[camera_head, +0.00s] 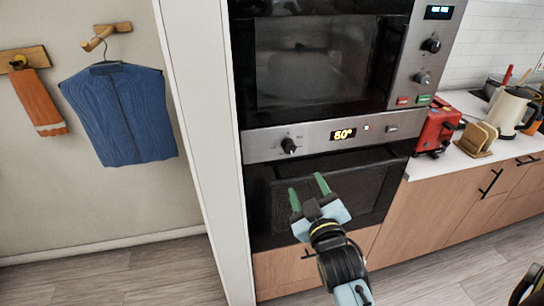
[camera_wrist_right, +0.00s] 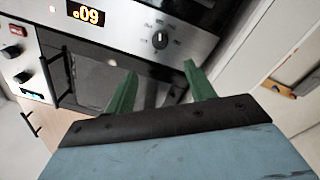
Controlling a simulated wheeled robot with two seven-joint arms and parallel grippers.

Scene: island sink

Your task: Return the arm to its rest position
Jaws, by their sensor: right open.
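My right gripper (camera_head: 308,190) is open and empty, with two green fingers apart. It is in front of the lower oven (camera_head: 388,192), which has a dark door. In the right wrist view the same open fingers (camera_wrist_right: 160,85) point toward the oven's control panel (camera_wrist_right: 160,15), with nothing between them. My left gripper does not show; a dark piece at the bottom right corner of the head view cannot be made out.
A microwave (camera_head: 310,65) is built in above the oven. A red toaster (camera_head: 436,130) and a white kettle (camera_head: 508,112) stand on the counter at the right. A blue garment (camera_head: 120,115) hangs on the left wall. The floor (camera_head: 150,275) at the left is clear.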

